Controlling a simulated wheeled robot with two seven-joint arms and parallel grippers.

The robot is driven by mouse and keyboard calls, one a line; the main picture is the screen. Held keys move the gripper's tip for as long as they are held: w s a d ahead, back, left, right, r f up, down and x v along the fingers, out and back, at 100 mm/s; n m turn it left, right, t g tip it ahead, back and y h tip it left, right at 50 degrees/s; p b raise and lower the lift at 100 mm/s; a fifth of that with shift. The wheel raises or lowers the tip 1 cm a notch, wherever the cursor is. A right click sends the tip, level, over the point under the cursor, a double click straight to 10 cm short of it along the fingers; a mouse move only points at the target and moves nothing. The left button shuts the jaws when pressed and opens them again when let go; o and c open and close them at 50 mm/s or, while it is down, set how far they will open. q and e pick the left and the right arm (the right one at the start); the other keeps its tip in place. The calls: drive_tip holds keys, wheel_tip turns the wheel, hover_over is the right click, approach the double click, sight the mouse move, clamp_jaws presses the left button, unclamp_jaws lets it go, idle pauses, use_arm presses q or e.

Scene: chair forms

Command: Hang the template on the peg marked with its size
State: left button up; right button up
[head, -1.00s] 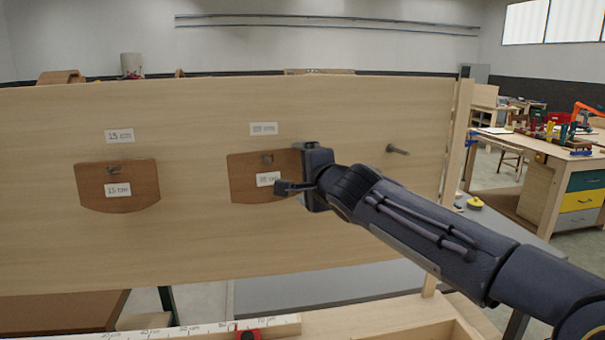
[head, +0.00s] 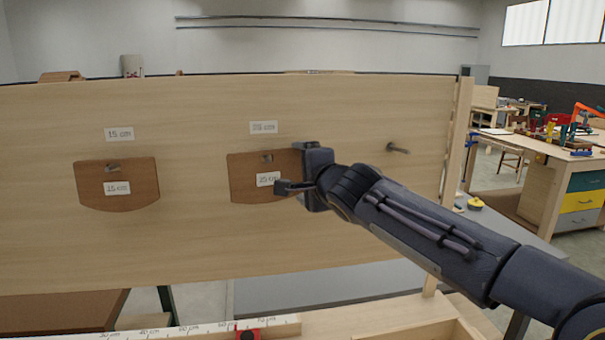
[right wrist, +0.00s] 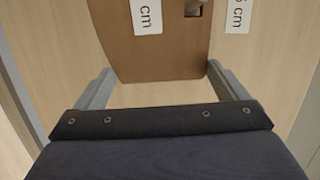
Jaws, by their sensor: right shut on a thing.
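A brown template (head: 243,181) marked 25 cm is against the upright board, below a label (head: 263,127) that seems to read 25 cm. Its hole is at a peg (head: 267,158); I cannot tell how far the peg goes through. My right gripper (head: 298,186) is shut on the template's right side. The right wrist view shows the template (right wrist: 160,55) between the fingers (right wrist: 160,88), with the peg end at its hole. Another brown template (head: 118,198), marked 15 cm, hangs on the left peg (head: 113,169) under a 15 cm label (head: 119,134). My left gripper is out of view.
A bare peg (head: 398,149) sticks out of the wooden board (head: 200,115) to the right of my gripper. Another workbench (head: 545,160) with drawers stands far right.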

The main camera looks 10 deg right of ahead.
drive_tip(key=o, duration=0.7)
drive_tip(key=shift+s+b, duration=0.3)
drive_tip(key=shift+s, duration=0.05)
drive_tip(key=s+d+f+n+g+h+b, duration=0.1)
drive_tip(key=s+d+f+n+g, duration=0.1)
drive_tip(key=s+d+f, duration=0.4)
drive_tip(key=s+d+f+n+g+h+b, duration=0.1)
drive_tip(key=s+d+f+b, duration=0.15)
drive_tip(key=s, duration=0.65)
drive_tip(key=s+f+n+g, duration=0.2)
drive_tip(key=s+f+n, duration=0.1)
drive_tip(key=s+f, duration=0.5)
drive_tip(key=s+f+n+g+y, duration=0.1)
drive_tip(key=s+f+n+g, duration=0.1)
drive_tip(key=s+f+n, duration=0.2)
drive_tip(key=s+f+n+g+y, duration=0.1)
drive_tip(key=s+f+n+g, duration=0.2)
drive_tip(key=s+f, duration=0.8)
drive_tip(key=shift+s+a+f+n+p, duration=0.25)
drive_tip(key=shift+s+f+n+p, duration=0.05)
drive_tip(key=shift+s+n+p, duration=0.1)
